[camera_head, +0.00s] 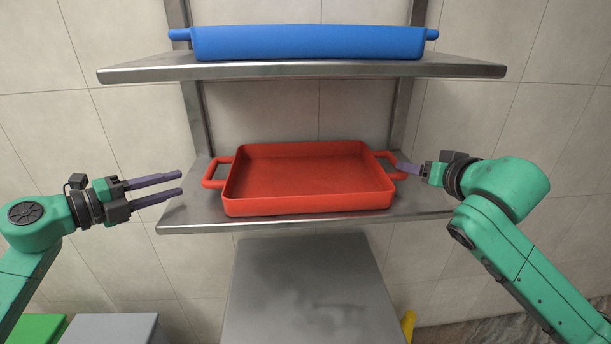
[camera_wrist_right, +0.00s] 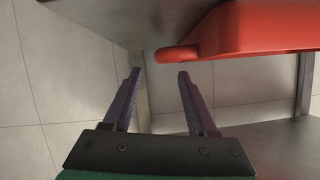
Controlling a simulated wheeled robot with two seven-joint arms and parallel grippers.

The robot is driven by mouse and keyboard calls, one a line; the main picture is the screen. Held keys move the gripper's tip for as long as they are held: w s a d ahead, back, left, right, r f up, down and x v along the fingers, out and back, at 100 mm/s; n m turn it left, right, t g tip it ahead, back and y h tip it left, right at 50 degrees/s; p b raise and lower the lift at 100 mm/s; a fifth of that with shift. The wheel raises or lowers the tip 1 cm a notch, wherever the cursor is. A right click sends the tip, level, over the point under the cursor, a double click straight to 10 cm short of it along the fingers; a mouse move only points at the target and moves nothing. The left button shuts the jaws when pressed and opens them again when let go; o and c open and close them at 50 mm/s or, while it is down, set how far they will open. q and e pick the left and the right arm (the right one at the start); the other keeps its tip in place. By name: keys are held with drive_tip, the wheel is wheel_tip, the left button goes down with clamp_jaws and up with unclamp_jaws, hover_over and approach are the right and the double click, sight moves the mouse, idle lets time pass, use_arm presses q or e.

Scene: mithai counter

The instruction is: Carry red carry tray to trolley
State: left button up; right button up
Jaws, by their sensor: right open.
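The red carry tray (camera_head: 307,205) sits empty and level on the lower metal shelf, with a looped handle at each end. In the right wrist view the tray (camera_wrist_right: 262,28) is at the upper right, one handle near the fingertips. My right gripper (camera_head: 401,167) is at the tray's right handle, its fingers apart in the wrist view (camera_wrist_right: 159,72); nothing shows held between them. My left gripper (camera_head: 182,182) is open and empty, a short gap left of the left handle. I cannot tell whether the grey flat top (camera_head: 308,290) below the shelf is the trolley.
A blue tray (camera_head: 308,42) stands on the upper shelf (camera_head: 300,70), above the red one. The lower shelf (camera_head: 420,205) has bare strips beside the red tray. Grey (camera_head: 110,328) and green (camera_head: 38,328) blocks are at lower left, and a yellow object (camera_head: 408,325) at lower right.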

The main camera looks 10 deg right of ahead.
sight(210, 170)
use_arm(q)
drive_tip(key=x, duration=0.9)
drive_tip(key=shift+w+d+r, duration=0.1)
drive_tip(key=shift+w+d, duration=0.1)
drive_tip(key=shift+d, duration=0.15)
use_arm(e)
drive_tip(key=x, duration=0.9)
drive_tip(key=shift+w+f, duration=0.1)
drive_tip(key=shift+w, duration=0.2)
use_arm(q)
drive_tip(key=shift+s, duration=0.1)
use_arm(e)
drive_tip(key=shift+s, duration=0.1)
use_arm(q)
drive_tip(key=shift+s, duration=0.1)
use_arm(e)
drive_tip(key=shift+s, duration=0.1)
use_arm(q)
drive_tip(key=shift+r, duration=0.1)
drive_tip(key=c, duration=0.4)
use_arm(e)
drive_tip(key=c, duration=0.4)
use_arm(q)
clamp_jaws()
use_arm(e)
drive_tip(key=c, duration=0.5)
clamp_jaws()
